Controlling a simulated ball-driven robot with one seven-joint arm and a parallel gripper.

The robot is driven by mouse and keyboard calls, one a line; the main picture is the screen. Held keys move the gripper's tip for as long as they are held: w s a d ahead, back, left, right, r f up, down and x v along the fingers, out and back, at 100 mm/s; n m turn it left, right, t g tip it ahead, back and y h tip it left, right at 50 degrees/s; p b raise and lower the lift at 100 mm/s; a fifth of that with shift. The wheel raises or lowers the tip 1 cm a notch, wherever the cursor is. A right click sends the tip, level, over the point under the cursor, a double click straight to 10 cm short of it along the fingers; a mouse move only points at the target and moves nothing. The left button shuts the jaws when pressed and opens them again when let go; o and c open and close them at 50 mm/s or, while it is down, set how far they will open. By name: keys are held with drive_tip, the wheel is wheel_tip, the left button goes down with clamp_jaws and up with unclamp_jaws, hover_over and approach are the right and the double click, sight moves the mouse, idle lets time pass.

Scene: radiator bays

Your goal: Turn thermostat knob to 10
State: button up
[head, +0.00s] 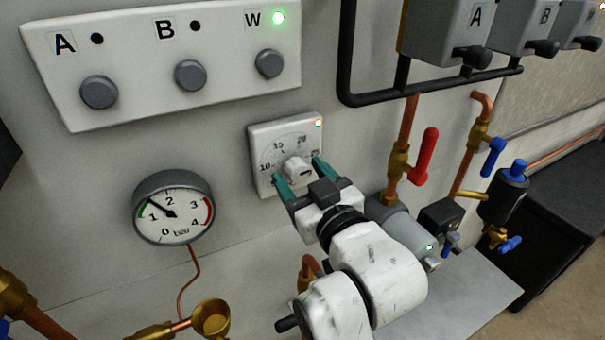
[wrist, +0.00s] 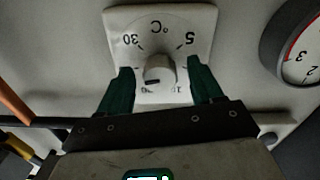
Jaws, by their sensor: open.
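The thermostat (head: 262,130) is a white square plate on the wall with a °C dial and a lit red lamp at its top right. Its round white knob (head: 296,166) carries a dark mark; I cannot tell its exact reading. In the head view, 10, 15 and 20 show on the dial. My gripper (head: 300,176) is open, with teal fingers either side of the knob. The wrist view shows the thermostat (wrist: 190,18) upside down, with 30 and 5 readable. There the knob (wrist: 160,68) lies between my fingers (wrist: 161,82), with gaps on both sides; they partly hide the lower numbers.
A panel (head: 135,45) with buttons A, B and W is above left, its W lamp green. A pressure gauge (head: 172,210) is left of the thermostat. Copper pipes with a red lever (head: 425,155) and blue lever (head: 493,157) stand right. Black piping (head: 345,60) runs above.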

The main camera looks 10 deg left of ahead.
drive_tip(key=shift+c, duration=0.2)
drive_tip(key=c, duration=1)
